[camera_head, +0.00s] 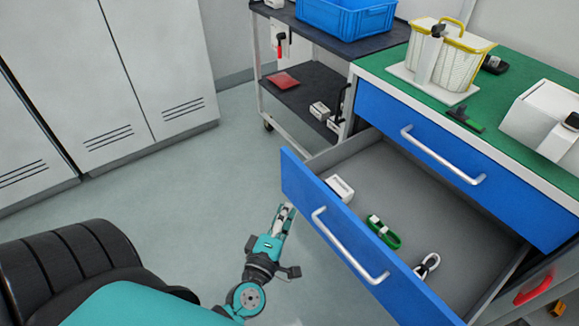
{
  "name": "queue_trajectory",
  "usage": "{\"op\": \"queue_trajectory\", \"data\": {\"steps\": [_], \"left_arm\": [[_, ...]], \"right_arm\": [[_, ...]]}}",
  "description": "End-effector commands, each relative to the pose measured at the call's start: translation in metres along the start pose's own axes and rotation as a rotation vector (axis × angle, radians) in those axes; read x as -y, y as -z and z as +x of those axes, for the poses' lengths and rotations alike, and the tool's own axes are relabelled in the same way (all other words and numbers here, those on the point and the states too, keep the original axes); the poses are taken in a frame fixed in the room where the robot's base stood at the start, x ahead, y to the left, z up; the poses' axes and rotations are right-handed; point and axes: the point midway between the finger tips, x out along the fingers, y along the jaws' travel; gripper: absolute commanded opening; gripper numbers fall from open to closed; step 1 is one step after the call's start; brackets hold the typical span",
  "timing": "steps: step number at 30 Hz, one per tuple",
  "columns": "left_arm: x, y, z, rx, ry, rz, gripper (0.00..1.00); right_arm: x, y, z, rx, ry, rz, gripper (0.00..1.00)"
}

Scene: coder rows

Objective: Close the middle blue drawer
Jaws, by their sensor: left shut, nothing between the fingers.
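The middle blue drawer (373,269) is pulled far out below a shut blue top drawer (435,157). Its silver bar handle (348,247) is on the front panel. Inside the drawer are a white box (340,188), a green coiled item (384,232) and a white looped item with dark parts (427,265). My left gripper (287,210) is shut and empty. It is just left of the drawer front in the picture, near the panel's left end; I cannot tell whether it touches. My right gripper is not in view.
A green worktop (487,92) carries a yellow-rimmed basket (452,60) and a white device (543,118). A cart with a blue crate (346,17) stands behind. White lockers (112,65) line the left. Grey floor (200,195) is clear between lockers and drawer.

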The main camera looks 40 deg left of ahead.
Motion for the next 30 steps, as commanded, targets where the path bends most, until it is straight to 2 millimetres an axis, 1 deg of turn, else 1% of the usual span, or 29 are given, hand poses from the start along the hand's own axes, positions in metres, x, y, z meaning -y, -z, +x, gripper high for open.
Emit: {"op": "queue_trajectory", "data": {"steps": [1, 3, 7, 10, 14, 18, 23, 27, 30], "left_arm": [[0.002, 0.014, -0.001, -0.066, 0.009, -0.041, 0.0], [0.007, 0.028, -0.004, -0.134, 0.016, -0.081, 0.0], [0.012, 0.04, -0.002, -0.187, 0.02, -0.11, 0.0], [0.012, 0.042, 0.007, -0.189, 0.019, -0.11, 0.0], [0.011, 0.046, 0.031, -0.188, 0.017, -0.109, 0.0], [0.012, 0.051, 0.061, -0.186, 0.016, -0.109, 0.0], [0.013, 0.057, 0.094, -0.186, 0.016, -0.107, 0.0], [0.013, 0.045, 0.112, -0.185, 0.018, -0.11, 0.0], [0.013, 0.039, 0.12, -0.185, 0.019, -0.11, 0.0]], "right_arm": [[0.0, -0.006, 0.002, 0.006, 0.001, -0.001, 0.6], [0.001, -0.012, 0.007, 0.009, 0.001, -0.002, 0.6], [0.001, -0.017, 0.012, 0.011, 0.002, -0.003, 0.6], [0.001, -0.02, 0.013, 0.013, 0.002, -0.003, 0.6], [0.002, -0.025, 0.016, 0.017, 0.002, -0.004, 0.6], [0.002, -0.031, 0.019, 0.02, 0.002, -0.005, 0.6], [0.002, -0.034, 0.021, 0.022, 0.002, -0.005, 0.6], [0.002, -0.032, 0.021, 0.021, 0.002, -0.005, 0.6], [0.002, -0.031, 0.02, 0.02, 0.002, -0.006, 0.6]]}}
